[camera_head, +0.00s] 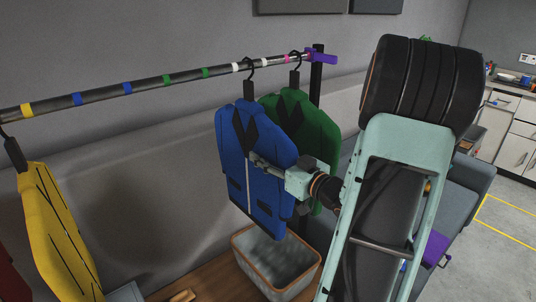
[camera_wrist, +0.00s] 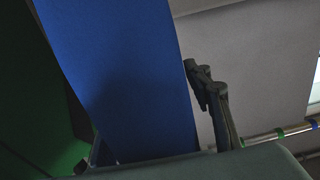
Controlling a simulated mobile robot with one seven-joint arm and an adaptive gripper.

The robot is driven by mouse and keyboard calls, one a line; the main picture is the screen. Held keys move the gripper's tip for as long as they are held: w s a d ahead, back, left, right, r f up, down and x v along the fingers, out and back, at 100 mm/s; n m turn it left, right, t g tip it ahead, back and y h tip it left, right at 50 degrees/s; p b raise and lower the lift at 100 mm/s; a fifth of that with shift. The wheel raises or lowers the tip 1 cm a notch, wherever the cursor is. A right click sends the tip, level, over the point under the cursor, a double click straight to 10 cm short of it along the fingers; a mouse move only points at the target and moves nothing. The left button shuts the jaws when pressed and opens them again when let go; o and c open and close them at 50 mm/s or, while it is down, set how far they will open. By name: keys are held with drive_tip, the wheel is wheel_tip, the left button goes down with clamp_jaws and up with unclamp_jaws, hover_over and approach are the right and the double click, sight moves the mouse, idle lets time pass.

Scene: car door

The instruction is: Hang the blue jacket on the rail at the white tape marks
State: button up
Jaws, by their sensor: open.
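The blue jacket (camera_head: 236,140) hangs upright from its black hook (camera_head: 250,74) on the rail (camera_head: 150,84). The hook sits between the two white tape marks (camera_head: 236,67). My gripper (camera_head: 262,163) is open at the jacket's right front, level with its middle. In the wrist view the blue jacket (camera_wrist: 125,60) fills the space between the open fingers (camera_wrist: 150,118). One finger shows to its right and the other is mostly hidden at lower left. Whether a finger touches the cloth cannot be told.
A green jacket (camera_head: 318,125) hangs close behind on the right, near the pink mark and the purple rail end (camera_head: 323,57). A yellow jacket (camera_head: 55,230) hangs at far left. The rail between yellow and blue is free. A grey bin (camera_head: 250,250) stands below.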

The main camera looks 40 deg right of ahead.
drive_tip(key=s+d, duration=0.1)
drive_tip(key=s, duration=1.1)
drive_tip(key=shift+d, duration=0.1)
